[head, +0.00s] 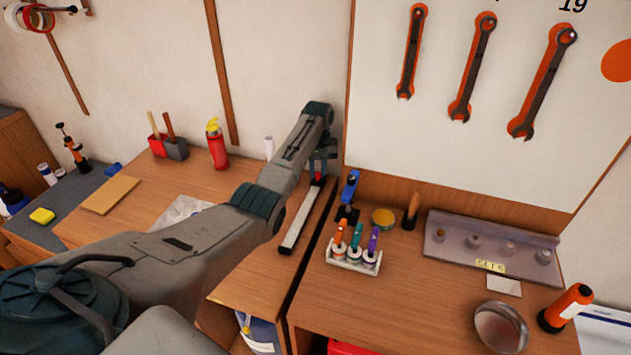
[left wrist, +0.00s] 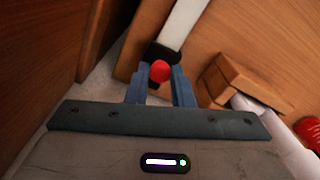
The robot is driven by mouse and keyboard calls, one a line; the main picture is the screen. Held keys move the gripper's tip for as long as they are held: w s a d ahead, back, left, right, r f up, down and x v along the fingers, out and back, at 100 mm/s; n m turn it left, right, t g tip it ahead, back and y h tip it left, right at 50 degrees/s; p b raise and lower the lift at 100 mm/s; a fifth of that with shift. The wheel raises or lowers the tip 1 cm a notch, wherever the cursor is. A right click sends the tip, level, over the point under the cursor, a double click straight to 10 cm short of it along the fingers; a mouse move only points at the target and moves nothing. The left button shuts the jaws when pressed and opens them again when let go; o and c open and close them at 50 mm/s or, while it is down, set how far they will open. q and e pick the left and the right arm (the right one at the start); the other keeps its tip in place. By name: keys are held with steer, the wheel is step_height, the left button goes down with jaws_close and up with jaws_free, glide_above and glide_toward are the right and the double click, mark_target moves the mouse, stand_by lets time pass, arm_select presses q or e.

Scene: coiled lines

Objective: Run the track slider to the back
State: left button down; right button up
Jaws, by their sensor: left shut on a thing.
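The pale track (head: 297,225) lies on the left wooden bench near its right edge, running from front to back. It also shows in the left wrist view (left wrist: 181,24). The slider has a red knob (left wrist: 160,71) on a black carriage (left wrist: 161,53) and sits at the far part of the track, near the wall. My left gripper (head: 320,168) reaches down over it. In the left wrist view, the blue fingers (left wrist: 159,88) are shut on the red knob. The gripper hides the track's far end. My right gripper is not in view.
The back wall stands close behind my left gripper. A blue clamp-like tool (head: 349,190) and a rack of coloured tools (head: 355,255) stand to the right. My left arm crosses the left bench.

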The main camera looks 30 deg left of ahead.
mark_target(318, 173)
arm_select(q)
steer(key=shift+w, duration=0.1)
steer(key=c, duration=1.4)
jaws_free()
steer(key=shift+o, duration=0.7)
steer(key=shift+r, duration=0.1)
step_height(318, 173, up, 11)
steer(key=b, duration=0.2)
steer(key=shift+b, duration=0.3)
